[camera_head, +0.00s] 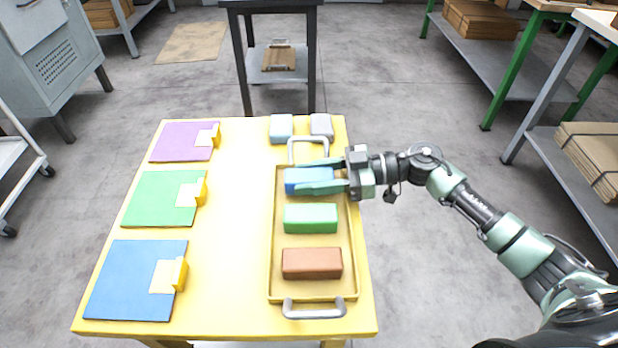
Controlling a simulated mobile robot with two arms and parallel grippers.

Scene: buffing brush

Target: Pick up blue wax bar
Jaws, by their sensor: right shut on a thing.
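The blue wax bar (303,179) lies at the far end of a yellow tray (313,294) on the right side of the yellow table. My right gripper (308,176) reaches in from the right, with one finger along the far side of the blue bar and one along its near side. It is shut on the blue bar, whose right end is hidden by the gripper. I cannot tell whether the bar is raised off the tray. A green bar (310,218) and a brown bar (312,263) lie nearer in the tray. My left gripper is not in view.
The tray has grey handles (314,310) at both ends. Two pale blocks (281,128) stand beyond it. Purple (180,142), green (155,205) and blue (130,285) panels with yellow clips lie at left. The yellow table (235,230) is bare between panels and tray.

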